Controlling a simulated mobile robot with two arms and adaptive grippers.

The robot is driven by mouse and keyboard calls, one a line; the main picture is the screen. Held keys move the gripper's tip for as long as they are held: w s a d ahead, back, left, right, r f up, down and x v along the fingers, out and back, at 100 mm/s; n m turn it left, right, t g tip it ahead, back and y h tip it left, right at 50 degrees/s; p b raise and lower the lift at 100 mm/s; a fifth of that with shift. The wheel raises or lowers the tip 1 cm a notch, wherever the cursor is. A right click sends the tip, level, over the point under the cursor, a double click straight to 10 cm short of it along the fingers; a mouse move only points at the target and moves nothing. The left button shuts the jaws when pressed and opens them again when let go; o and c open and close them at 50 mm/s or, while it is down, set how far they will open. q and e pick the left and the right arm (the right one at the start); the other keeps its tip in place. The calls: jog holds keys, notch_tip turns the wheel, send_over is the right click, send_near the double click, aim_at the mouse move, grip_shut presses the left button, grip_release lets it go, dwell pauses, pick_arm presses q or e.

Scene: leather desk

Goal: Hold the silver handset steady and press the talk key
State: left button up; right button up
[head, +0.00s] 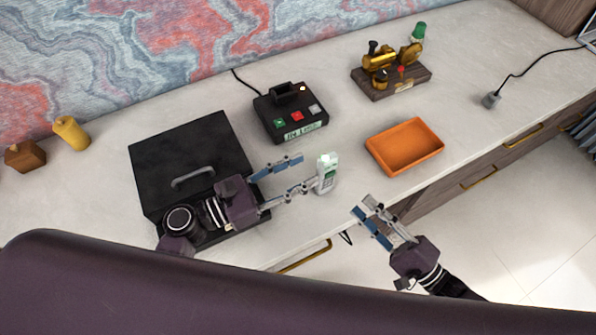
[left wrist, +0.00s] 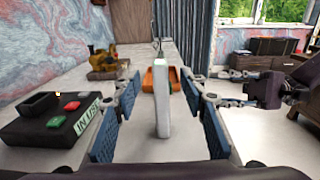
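The silver handset (head: 326,173) stands upright on the desk near its front edge, with pale green on its face in the head view. In the left wrist view the handset (left wrist: 163,103) shows as a narrow, pale upright slab. My left gripper (head: 309,171) is open, its blue-padded fingers on either side of the handset with gaps visible in the wrist view. My right gripper (head: 363,206) is right of the handset and nearer the front, with its fingers apart and nothing between them. It also shows in the left wrist view (left wrist: 234,88). The talk key cannot be made out.
A black button box (head: 290,113) stands behind the handset. An orange tray (head: 405,146) lies to the right, and a brass device on a wooden base (head: 391,83) stands at the back. A black case (head: 190,160) lies under my left arm. Desk between handset and tray is clear.

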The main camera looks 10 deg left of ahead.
aim_at(319, 164)
pick_arm(q)
jog(key=x, duration=0.7)
jog(key=shift+w+d, duration=0.15)
jog(key=shift+d, duration=0.05)
jog(key=shift+c, duration=0.3)
grip_shut()
pick_arm(e)
grip_shut()
jog(key=shift+a, duration=0.1)
dwell(0.9)
